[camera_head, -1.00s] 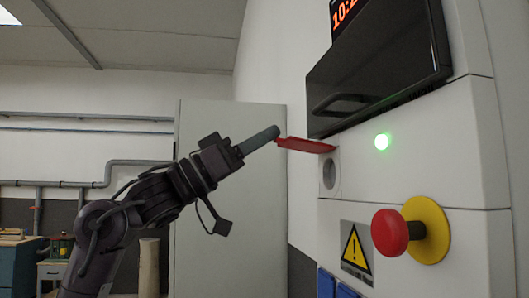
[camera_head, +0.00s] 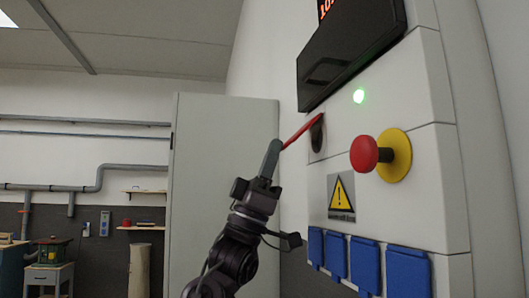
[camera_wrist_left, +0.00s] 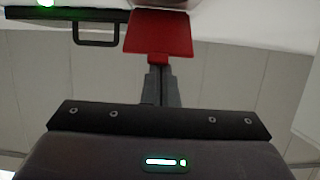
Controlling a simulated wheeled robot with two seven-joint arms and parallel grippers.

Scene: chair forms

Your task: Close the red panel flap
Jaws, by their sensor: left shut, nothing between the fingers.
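The red panel flap (camera_head: 301,130) is hinged at its top edge above a round dark opening (camera_head: 317,136) in the white panel. It stands out from the panel, sloping down to the left, partly open. My left gripper (camera_head: 272,152) is shut and empty, with its tips at or very near the flap's outer edge. I cannot tell for sure that they touch. In the left wrist view the red flap (camera_wrist_left: 158,36) lies just beyond the closed fingertips (camera_wrist_left: 157,68). My right gripper is not in view.
A red mushroom button (camera_head: 365,154) on a yellow disc sticks out right of the flap. Blue socket covers (camera_head: 363,262) and a warning sign (camera_head: 341,196) are below. A grey cabinet (camera_head: 222,190) stands behind my arm.

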